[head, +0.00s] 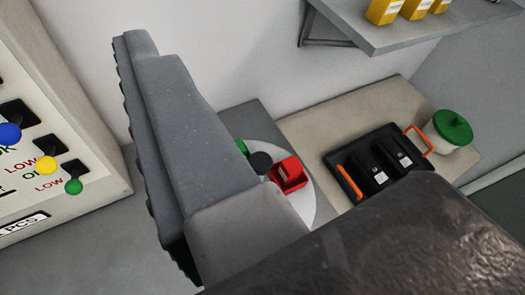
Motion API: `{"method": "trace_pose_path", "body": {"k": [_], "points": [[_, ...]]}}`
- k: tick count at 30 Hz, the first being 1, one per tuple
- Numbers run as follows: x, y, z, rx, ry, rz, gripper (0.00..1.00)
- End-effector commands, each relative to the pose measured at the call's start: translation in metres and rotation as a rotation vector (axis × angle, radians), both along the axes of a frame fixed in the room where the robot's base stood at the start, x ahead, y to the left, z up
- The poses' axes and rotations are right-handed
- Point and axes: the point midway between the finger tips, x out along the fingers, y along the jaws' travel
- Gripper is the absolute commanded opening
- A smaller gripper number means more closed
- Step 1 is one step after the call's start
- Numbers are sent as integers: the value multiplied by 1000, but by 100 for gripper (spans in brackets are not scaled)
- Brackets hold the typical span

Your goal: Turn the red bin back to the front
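The red bin (288,175) is a small open-topped box on a white round turntable (306,204), right of the middle of the view. It sits at the right side of the turntable's dark grey hub (261,162). A green bin (242,147) shows as a sliver behind the hub. My gripper (140,48) is large in the foreground, left of the red bin and apart from it in the picture. Its grey finger with a ridged edge hides the turntable's left part. The gap between the fingers does not show, so I cannot tell whether it is open.
A black tray (333,160) with orange handles holds two black devices, right of the turntable. A white pot with a green lid (453,128) stands beyond it. A shelf (380,38) with yellow boxes hangs above. A panel (60,120) with coloured knobs stands left.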

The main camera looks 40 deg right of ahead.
Motion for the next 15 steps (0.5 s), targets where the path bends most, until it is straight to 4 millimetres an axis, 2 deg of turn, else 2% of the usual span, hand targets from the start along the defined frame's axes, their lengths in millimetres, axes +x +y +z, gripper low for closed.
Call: {"method": "trace_pose_path", "body": {"k": [2, 7, 15], "points": [[11, -2, 3, -22, 36, 10, 60], [50, -17, -7, -129, 200, 63, 60], [105, -56, -45, -326, 528, 201, 60]]}}
